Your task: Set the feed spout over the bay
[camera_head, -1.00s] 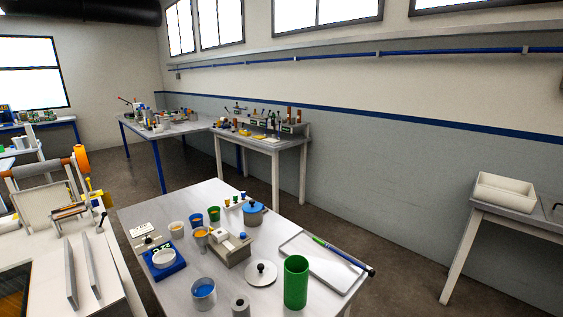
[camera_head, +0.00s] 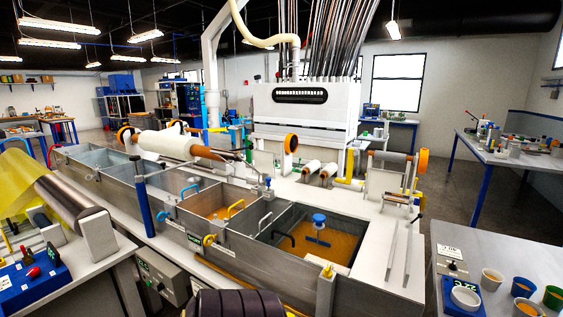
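The long grey resin bath (camera_head: 270,262) runs across the middle of the view, split by walls into several bays. One bay (camera_head: 215,203) holds amber resin. The front bay (camera_head: 341,245) also holds amber resin, with a blue-topped fitting (camera_head: 319,221) standing in it. A thin grey pipe with a rounded fitting (camera_head: 267,183) stands at the bath's far edge near the dividing walls. It may be the feed spout, but I cannot tell for sure or see exactly which bay it points over. Neither of my grippers is in view.
A blue upright post (camera_head: 144,208) stands at the near side. A table with cups (camera_head: 491,279) is at right; a bench with a dark roll (camera_head: 75,208) is at left. Open floor (camera_head: 440,190) lies behind the right table.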

